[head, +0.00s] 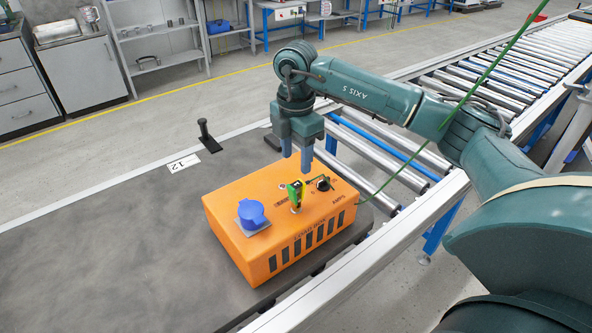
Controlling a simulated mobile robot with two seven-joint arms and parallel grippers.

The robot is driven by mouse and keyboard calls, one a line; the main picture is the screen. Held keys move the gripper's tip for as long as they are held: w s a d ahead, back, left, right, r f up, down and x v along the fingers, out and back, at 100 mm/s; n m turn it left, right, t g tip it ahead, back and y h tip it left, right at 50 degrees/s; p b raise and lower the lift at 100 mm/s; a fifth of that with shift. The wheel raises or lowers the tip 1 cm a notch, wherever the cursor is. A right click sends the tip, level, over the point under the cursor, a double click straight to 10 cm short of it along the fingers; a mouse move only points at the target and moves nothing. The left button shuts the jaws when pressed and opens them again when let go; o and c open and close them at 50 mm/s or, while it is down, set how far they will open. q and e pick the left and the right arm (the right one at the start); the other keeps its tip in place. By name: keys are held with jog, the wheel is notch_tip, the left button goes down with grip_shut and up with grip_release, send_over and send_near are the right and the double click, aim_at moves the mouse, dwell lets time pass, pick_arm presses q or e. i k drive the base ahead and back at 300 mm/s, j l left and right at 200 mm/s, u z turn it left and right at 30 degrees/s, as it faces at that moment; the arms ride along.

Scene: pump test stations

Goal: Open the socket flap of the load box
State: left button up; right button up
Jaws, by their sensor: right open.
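The orange load box (280,225) sits on the dark table top, near its right edge. A blue round socket flap (251,213) lies shut over a grey square base on the left part of the box's top. A green and black part (295,192) and a dark round knob (323,184) are on the right part of the top. My right gripper (297,165) points down above the back right of the box, open and empty, to the right of the flap. My left gripper is out of view.
A black upright post (207,136) stands behind the box, near a label marked 12 (184,163). A roller conveyor (400,150) runs along the right. A green cable (440,130) crosses the right side. The table top left of the box is clear.

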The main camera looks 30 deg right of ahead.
aim_at(248, 210)
jog(key=k+j, duration=0.8)
jog(key=k, duration=0.05)
